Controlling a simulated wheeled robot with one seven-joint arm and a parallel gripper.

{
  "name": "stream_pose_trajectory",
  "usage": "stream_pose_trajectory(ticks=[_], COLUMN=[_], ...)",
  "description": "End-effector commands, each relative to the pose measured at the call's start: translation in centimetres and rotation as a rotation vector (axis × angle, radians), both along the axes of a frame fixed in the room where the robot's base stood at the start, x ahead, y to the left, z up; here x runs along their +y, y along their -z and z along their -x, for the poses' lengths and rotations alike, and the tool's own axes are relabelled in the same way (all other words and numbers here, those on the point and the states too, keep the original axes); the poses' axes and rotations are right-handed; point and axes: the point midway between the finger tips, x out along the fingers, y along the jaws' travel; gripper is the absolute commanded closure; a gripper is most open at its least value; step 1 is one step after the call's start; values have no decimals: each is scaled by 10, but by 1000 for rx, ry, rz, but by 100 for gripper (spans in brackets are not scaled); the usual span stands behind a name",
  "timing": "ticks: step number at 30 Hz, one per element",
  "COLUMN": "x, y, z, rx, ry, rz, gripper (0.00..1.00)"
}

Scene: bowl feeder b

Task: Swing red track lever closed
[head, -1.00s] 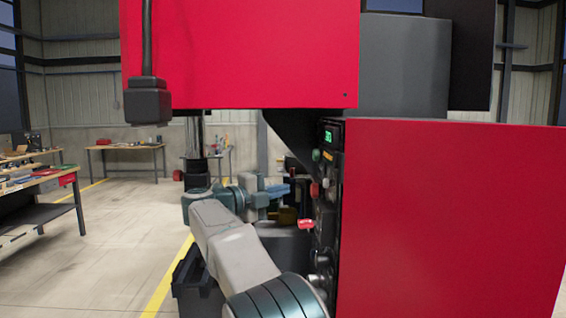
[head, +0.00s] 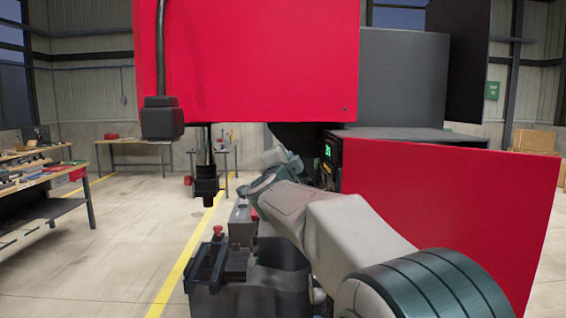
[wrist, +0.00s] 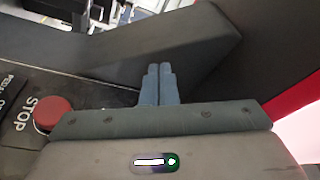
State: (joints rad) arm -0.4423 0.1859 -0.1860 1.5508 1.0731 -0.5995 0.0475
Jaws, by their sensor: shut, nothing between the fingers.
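In the wrist view my gripper (wrist: 160,78) is shut, its two blue-grey fingers side by side with nothing between them. They point toward a dark sloped panel (wrist: 190,40); I cannot tell whether they touch it. In the head view my arm reaches from the lower right toward the machine's opening, and the fingers cannot be made out. I cannot pick out the red track lever for certain in either current view. A small red knob (head: 217,231) tops a dark fixture at the machine's lower front. A red round button (wrist: 52,113) marked STOP is left of my fingers.
A large red cover (head: 250,60) hangs above the arm. A red door panel (head: 450,210) stands to its right, beside a small green display (head: 328,151). Workbenches (head: 45,190) stand at the left, with open floor between.

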Motion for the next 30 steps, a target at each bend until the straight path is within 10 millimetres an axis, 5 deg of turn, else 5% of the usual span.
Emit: stream_pose_trajectory(ticks=[13,30], x=[4,5], y=[9,12], z=[35,38], rx=[159,175], ry=[-211,-229], rz=[178,193], gripper=[100,100])
